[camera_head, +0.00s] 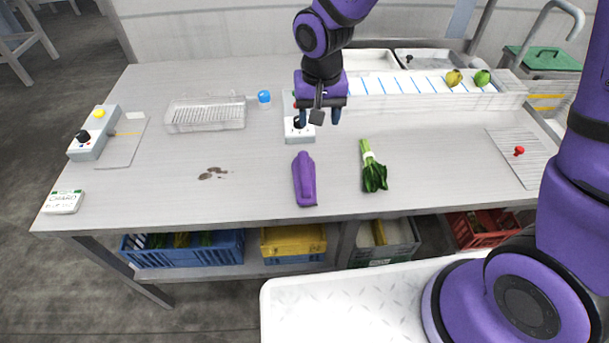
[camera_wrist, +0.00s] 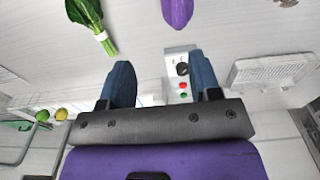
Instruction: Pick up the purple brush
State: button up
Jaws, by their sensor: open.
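The purple brush (camera_head: 304,180) lies on the grey worktop near its front edge, in the middle. Its end also shows at the top of the wrist view (camera_wrist: 177,12). My gripper (camera_head: 319,117) is above the worktop behind the brush, over a small control box. Its two blue fingers are apart with nothing between them in the wrist view (camera_wrist: 163,85). The gripper and the brush are apart.
A bunch of greens (camera_head: 373,168) lies right of the brush. The control box (camera_head: 299,134) stands behind it. Worktop beside the brush is clear.

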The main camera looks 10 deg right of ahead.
send_near(305, 164)
jog(key=shift+w+f+g, duration=0.1)
jog(key=shift+w+g, duration=0.2)
jog(key=shift+w, duration=0.2)
jog(key=shift+f, duration=0.3)
jog(key=shift+s+f, duration=0.1)
jog(key=shift+f, duration=2.45)
jog(key=shift+s+f, duration=0.15)
jog(key=shift+f, duration=2.45)
grip_shut()
jog(key=shift+r, duration=0.1)
notch_tip(305, 164, up, 10)
jog(key=shift+f, duration=0.1)
